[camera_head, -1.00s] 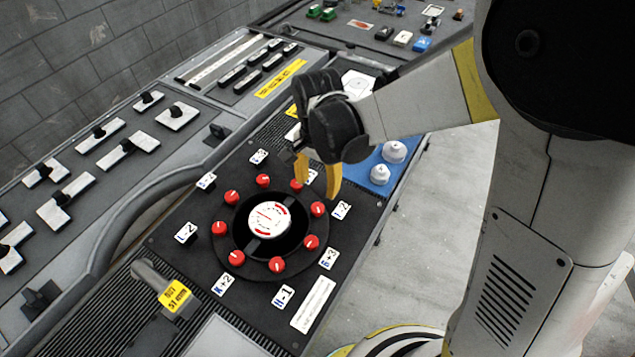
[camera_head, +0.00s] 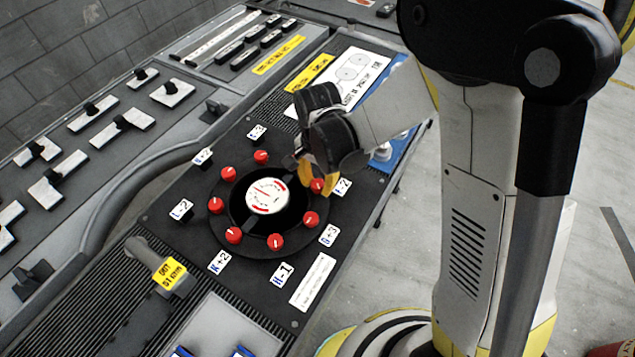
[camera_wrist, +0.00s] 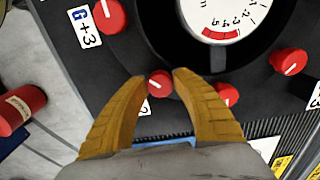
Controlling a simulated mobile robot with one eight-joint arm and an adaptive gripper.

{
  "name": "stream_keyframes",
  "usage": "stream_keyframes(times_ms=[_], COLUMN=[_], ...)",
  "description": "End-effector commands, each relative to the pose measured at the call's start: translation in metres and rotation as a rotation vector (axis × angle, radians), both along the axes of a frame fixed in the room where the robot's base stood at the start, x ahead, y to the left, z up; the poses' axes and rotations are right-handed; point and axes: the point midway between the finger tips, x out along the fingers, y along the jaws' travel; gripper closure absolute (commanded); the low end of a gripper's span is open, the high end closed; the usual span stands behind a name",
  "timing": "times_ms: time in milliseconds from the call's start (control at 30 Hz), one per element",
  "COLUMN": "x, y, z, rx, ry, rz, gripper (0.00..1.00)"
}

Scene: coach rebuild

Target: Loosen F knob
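A round black dial plate (camera_head: 224,227) carries a ring of red knobs around a white gauge (camera_head: 267,196). The G+3 label (camera_head: 329,235) sits beside a knob at the lower right. The neighbouring red knob (camera_head: 317,186) has a label ending in 2 (camera_head: 342,187); its letter is not clear. My gripper (camera_head: 317,182) has its yellow fingers at this neighbouring knob. In the wrist view that red knob (camera_wrist: 160,83) lies between the open fingertips (camera_wrist: 160,76), with a gap showing on each side. Its label is mostly hidden behind the left finger.
The G+3 knob (camera_wrist: 110,17) is at the upper left. A blue panel (camera_head: 400,125) with pale knobs lies behind my arm. A lever with a yellow tag (camera_head: 169,272) stands lower left.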

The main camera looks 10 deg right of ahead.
Motion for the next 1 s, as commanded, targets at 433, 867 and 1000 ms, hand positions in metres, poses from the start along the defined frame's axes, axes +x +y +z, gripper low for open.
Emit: stream_keyframes(times_ms=[433,867,1000], x=[0.0000,0.0000,-0.0001], y=[0.0000,0.0000,0.0001], z=[-0.0002,-0.0007,-0.0007], rx=[0.000,0.000,0.000], ry=[0.000,0.000,0.000], rz=[0.032,0.325,0.459], gripper=[1.00,1.00,1.00])
